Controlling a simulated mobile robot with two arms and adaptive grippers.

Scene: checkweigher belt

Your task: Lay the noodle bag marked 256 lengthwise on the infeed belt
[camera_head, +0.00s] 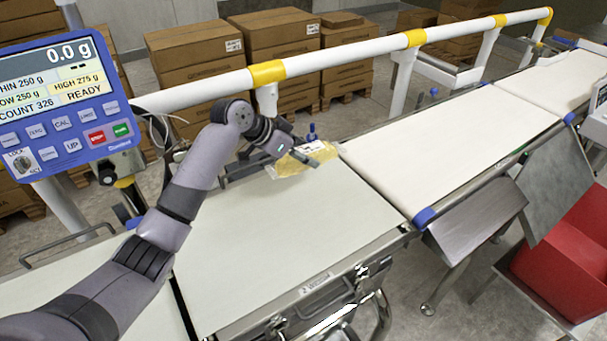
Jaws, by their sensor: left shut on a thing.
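A yellow noodle bag (289,166) with a white label is at the far right corner of the middle belt section (285,225). My left gripper (304,154) is shut on the bag, reaching it from the left. The bag's number is too small to read, and part of the bag is hidden by the gripper. I cannot tell whether the bag touches the belt. White belt sections also run at the lower left (75,300) and to the right (450,150). Which one is the infeed is not marked in view. My right gripper is not in view.
A display panel (65,95) reads 0.0 g and READY at the upper left. A white and yellow rail (340,56) runs along the far side, with cartons (195,60) behind. A red bin (560,260) stands at the right. The belts are otherwise clear.

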